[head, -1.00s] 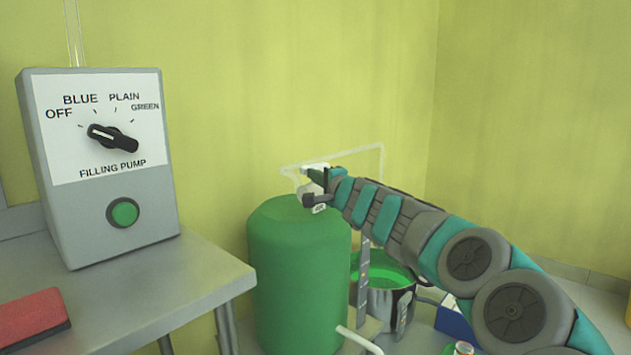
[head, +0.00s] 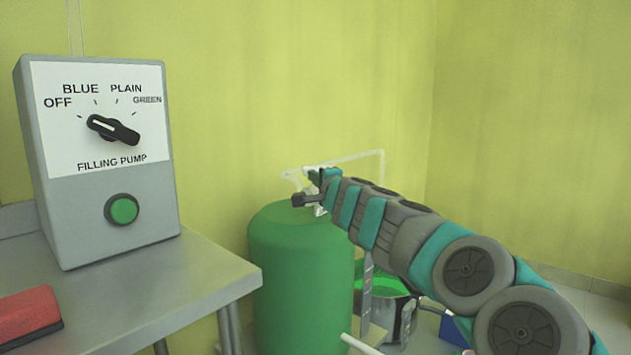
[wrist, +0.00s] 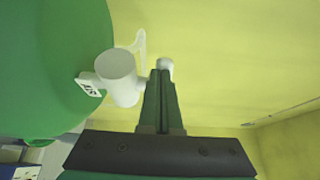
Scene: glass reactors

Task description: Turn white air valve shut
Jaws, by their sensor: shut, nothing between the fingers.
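The white air valve (wrist: 118,78) sits on top of the green tank (head: 300,265). In the wrist view it shows as a white cylindrical body with a small marked tag (wrist: 90,86) on its left and a white handle or pipe piece behind. My gripper (wrist: 161,85) is shut and empty, its fingers together just right of the valve body. A white end piece (wrist: 165,64) shows just beyond the fingertips; I cannot tell whether they touch it. In the head view my gripper (head: 310,186) is at the tank top and hides most of the valve.
A thin white pipe (head: 350,156) runs from the valve along the wall. A metal pot (head: 402,312) with green contents stands right of the tank. The filling pump box (head: 100,160) and a red block (head: 28,314) are on the grey table (head: 190,285) at left.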

